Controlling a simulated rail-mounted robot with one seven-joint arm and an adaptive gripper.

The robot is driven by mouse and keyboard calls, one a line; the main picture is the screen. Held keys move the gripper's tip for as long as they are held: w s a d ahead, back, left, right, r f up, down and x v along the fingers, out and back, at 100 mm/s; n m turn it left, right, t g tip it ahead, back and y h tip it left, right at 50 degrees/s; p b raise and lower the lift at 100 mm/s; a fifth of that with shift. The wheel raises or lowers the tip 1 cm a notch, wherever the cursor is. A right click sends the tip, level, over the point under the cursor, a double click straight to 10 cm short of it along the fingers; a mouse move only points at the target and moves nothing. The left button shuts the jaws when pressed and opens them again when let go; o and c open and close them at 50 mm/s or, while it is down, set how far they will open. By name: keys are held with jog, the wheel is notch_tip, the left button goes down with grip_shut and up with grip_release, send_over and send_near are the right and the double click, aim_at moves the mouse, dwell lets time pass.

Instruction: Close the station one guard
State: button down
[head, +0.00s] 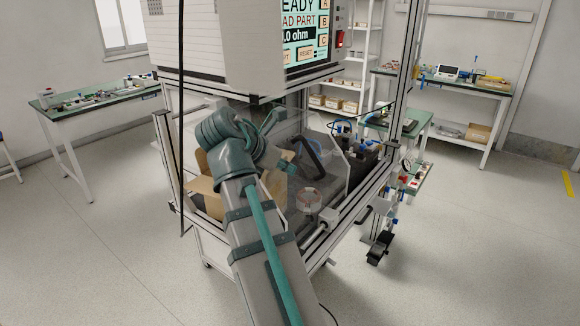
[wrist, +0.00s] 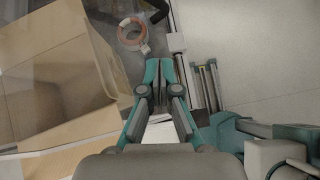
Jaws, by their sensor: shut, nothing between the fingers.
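The station one guard appears to be the clear panel (head: 338,172) around the work bay under the white instrument cabinet. A black bar (head: 310,158), perhaps its handle, slants across the bay, and a dark end of it shows at the top of the wrist view (wrist: 157,10). A copper-coloured stator ring (head: 309,200) sits in the bay behind the clear panel; it also shows in the wrist view (wrist: 131,32). My gripper (wrist: 166,68) is shut and empty, below the ring in the wrist view. In the head view my arm hides part of the bay and the gripper is hard to make out.
An open cardboard box (head: 205,190) stands left of the bay and fills the left of the wrist view. Aluminium posts (head: 400,95) and a lower rail (head: 325,236) frame the station. Small fixtures (head: 385,205) hang at its right. Clear floor lies at the right.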

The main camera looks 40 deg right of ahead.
aim_at(311, 187)
jog(key=x, duration=0.7)
jog(key=shift+a, duration=0.1)
jog(key=d, duration=0.3)
jog(key=shift+w+d+r, duration=0.1)
jog(key=shift+d, duration=0.55)
jog(key=shift+w+r, duration=0.1)
